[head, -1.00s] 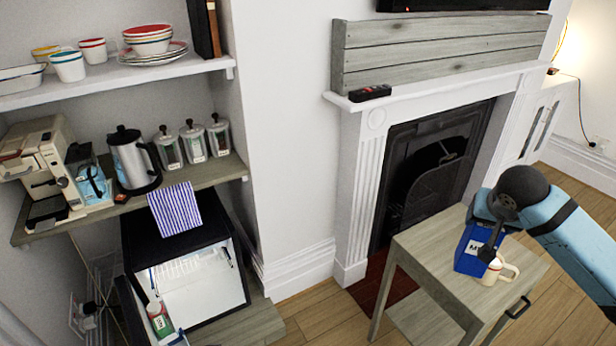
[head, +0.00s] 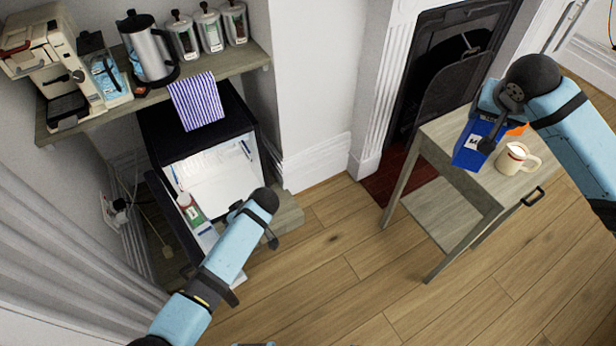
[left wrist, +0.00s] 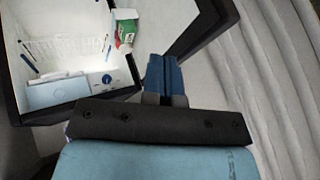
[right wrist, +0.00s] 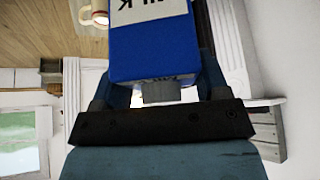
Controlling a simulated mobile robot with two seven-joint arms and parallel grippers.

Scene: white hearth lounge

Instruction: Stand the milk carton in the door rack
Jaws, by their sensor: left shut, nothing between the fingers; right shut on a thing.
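The blue milk carton (head: 470,150) is in my right gripper (head: 490,125), seemingly lifted at the left edge of the small table. The right wrist view shows the carton (right wrist: 152,40) between the fingers, with its white label. The small fridge (head: 210,180) stands open under the shelf, its interior lit white.
The small table (head: 440,140) bears a cream mug (head: 517,158) and an orange thing (head: 517,129). A shelf above the fridge holds a coffee machine (head: 50,65), a kettle (head: 150,50), canisters and a striped cloth (head: 195,98). Wooden floor (head: 340,260) between fridge and table is clear.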

